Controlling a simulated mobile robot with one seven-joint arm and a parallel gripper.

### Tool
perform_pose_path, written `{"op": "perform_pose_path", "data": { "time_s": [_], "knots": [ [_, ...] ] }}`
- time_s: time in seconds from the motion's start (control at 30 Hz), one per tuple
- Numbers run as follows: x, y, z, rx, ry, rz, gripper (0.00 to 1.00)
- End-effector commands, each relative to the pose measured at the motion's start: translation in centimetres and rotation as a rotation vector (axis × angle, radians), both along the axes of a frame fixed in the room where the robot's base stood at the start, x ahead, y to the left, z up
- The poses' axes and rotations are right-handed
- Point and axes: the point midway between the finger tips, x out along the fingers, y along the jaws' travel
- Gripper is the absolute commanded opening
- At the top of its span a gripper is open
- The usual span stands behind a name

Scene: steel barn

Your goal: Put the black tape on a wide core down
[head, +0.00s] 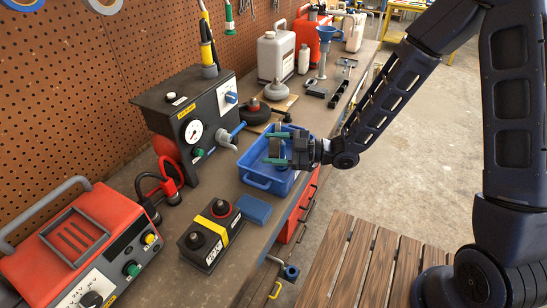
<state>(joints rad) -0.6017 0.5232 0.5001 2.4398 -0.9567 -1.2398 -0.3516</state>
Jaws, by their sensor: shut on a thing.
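My gripper (277,148) reaches in from the right, over the blue bin (256,181) on the workbench. Its two fingers with green pads are spread apart and shut on a small dark thing between them, which I take to be the black tape (273,148). The fingers hide part of it, and its core does not show clearly. The gripper and the tape are at or just above the bin's opening; I cannot tell whether the tape touches the bin.
A grey gauge box (196,128) stands left of the bin. A black battery block (210,235) and a blue box (254,209) lie in front. A red charger (85,250) is at the lower left. Jugs (275,55) and tools stand behind. The pegboard wall (90,90) bounds the left.

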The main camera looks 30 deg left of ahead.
Motion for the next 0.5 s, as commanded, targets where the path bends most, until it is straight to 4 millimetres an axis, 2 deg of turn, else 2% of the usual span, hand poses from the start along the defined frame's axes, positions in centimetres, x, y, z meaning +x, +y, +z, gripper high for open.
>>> {"op": "perform_pose_path", "data": {
  "time_s": [0.5],
  "knots": [
    [0.0, 0.0, -3.6, 0.000, 0.000, 0.000, 0.45]
  ]
}}
